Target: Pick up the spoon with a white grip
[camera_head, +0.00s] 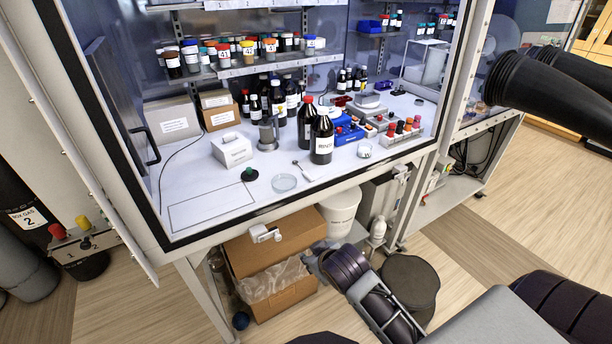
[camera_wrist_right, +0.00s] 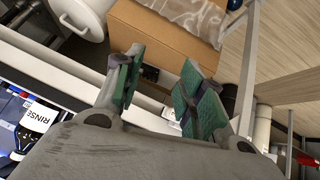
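A small spoon (camera_head: 302,169) lies on the white worktop of the glove box, between the glass dish and the dark bottle labelled RINSE. It is too small to make out the colour of its grip. My right gripper (camera_head: 320,254) is outside the cabinet, below and in front of the worktop edge, well apart from the spoon. The right wrist view shows its two green-padded fingers (camera_wrist_right: 161,68) spread apart with nothing between them. The spoon cannot be made out in the right wrist view. My left gripper is not in view.
The worktop holds a glass dish (camera_head: 284,183), a white box (camera_head: 232,150), the RINSE bottle (camera_head: 322,138) and a small round dish (camera_head: 365,151). Below are an open cardboard box (camera_head: 272,250) and a white bucket (camera_head: 339,211). A dark stool (camera_head: 410,280) stands beside my right arm.

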